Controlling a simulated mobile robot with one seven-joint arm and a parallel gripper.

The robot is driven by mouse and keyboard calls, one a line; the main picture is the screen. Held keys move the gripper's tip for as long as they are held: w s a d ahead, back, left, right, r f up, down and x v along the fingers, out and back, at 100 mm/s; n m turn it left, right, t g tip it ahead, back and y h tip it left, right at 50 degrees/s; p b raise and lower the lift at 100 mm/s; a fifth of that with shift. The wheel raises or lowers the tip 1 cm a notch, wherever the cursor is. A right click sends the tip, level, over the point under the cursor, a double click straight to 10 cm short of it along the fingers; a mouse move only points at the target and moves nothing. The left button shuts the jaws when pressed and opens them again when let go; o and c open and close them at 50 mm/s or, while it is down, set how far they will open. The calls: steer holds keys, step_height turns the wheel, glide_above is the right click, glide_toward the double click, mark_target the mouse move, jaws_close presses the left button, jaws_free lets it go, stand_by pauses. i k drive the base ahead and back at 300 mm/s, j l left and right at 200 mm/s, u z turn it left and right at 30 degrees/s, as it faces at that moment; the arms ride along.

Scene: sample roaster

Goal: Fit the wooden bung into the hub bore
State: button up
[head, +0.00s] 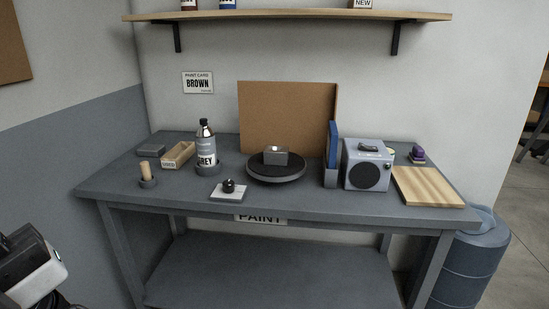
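A light wooden peg (145,170), which looks like the bung, stands upright in a small dark round holder (148,184) at the left of the bench. A grey block (268,158) with a pale spot on top sits on a dark round turntable (276,176) at the bench's middle. It may be the hub, but I cannot make out a bore. The peg and block are well apart. A white and black part of my arm shows at the lower left, away from the bench. My gripper's fingers are not seen.
A brown board (285,115) stands behind. A radio (367,167) and wooden board (427,186) are right.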

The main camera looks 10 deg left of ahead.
mark_target(273, 156)
steer(key=i+j, duration=0.1)
steer(key=i, duration=0.5)
steer(key=i+j+u, duration=0.15)
steer(key=i, duration=0.45)
steer(key=i+u, duration=0.1)
steer(key=u, duration=1.5)
steer(key=i, duration=0.5)
